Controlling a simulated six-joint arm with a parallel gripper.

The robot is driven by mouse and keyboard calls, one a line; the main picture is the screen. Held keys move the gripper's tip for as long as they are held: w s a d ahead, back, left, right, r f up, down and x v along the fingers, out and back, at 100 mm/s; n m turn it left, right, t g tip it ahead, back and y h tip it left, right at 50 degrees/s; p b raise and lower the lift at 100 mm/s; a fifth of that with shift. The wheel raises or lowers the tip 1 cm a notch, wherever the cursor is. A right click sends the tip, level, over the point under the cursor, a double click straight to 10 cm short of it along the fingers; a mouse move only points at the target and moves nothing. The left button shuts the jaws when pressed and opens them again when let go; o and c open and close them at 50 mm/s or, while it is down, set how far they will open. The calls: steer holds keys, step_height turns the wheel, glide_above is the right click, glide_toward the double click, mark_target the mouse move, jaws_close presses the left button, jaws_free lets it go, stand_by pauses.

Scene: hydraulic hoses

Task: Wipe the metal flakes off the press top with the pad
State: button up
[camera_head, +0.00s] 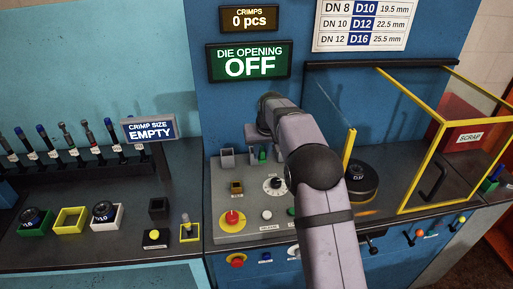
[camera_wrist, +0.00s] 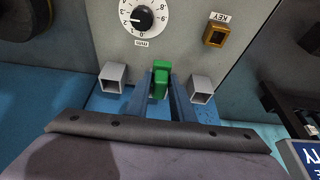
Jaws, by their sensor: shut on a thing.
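My gripper (camera_wrist: 161,98) is shut on a green block (camera_wrist: 161,76) in the wrist view; the block may be the pad, but I cannot tell for sure. The block sits between the two fingers, at the far edge of the grey control panel, between two grey square sockets. In the head view the green block (camera_head: 262,153) shows small, partly hidden by my arm. I cannot tell whether it touches the surface below. No metal flakes can be made out clearly.
The grey panel (camera_head: 222,212) carries a dial (camera_head: 274,186), a key switch (camera_head: 236,187) and a red button (camera_head: 232,218). A black round die (camera_head: 361,180) stands right of my arm, beside a yellow-framed clear guard (camera_head: 379,135). Hose tools and trays fill the left bench.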

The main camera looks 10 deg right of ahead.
steer(key=s+d+f, duration=0.3)
steer(key=s+d, duration=0.1)
steer(key=s, duration=0.7)
steer(key=s+d+f, duration=0.3)
steer(key=s+d, duration=0.1)
steer(key=s, duration=0.8)
steer(key=s+d+r+m+h+p, duration=0.1)
steer(key=d+r+m+h+p, duration=0.2)
steer(key=d, duration=0.6)
steer(key=s+d+r+m+p, duration=0.15)
steer(key=d+m+p, duration=0.3)
steer(key=d, duration=0.55)
steer(key=w+d+f+m+g+b, duration=0.1)
steer(key=w+f+b, duration=0.2)
steer(key=w, duration=0.3)
steer(key=shift+w+d+f+m+h+b, duration=0.2)
steer(key=shift+d+f+m+h+b, duration=0.15)
steer(key=shift+b, duration=0.4)
steer(key=shift+f, duration=0.15)
